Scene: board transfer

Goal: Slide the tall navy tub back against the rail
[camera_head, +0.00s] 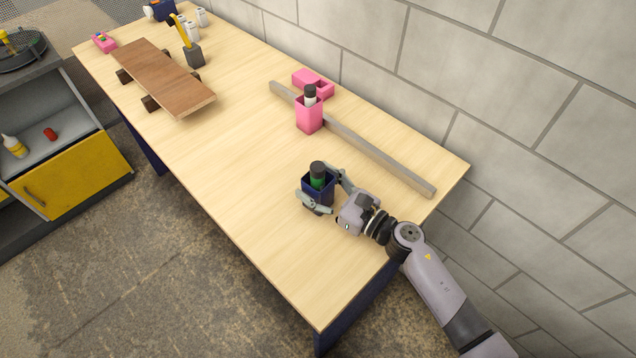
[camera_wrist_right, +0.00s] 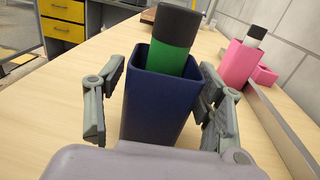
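The tall navy tub (camera_head: 318,187) stands upright on the table, apart from the grey rail (camera_head: 375,152), on its near side. A green bottle with a black cap (camera_head: 317,172) stands in the tub. My right gripper (camera_head: 322,192) has its fingers on either side of the tub. In the right wrist view the navy tub (camera_wrist_right: 158,105) is between the fingers, with a clear gap at the left finger. The right finger is close to the tub's side; I cannot tell whether it touches. My left gripper is not in view.
A pink tub (camera_head: 309,117) with a black-capped bottle stands at the rail's near side; a pink two-part box (camera_head: 313,83) is behind the rail. A wooden board (camera_head: 163,80) rests on dark blocks farther left. The table between board and navy tub is clear.

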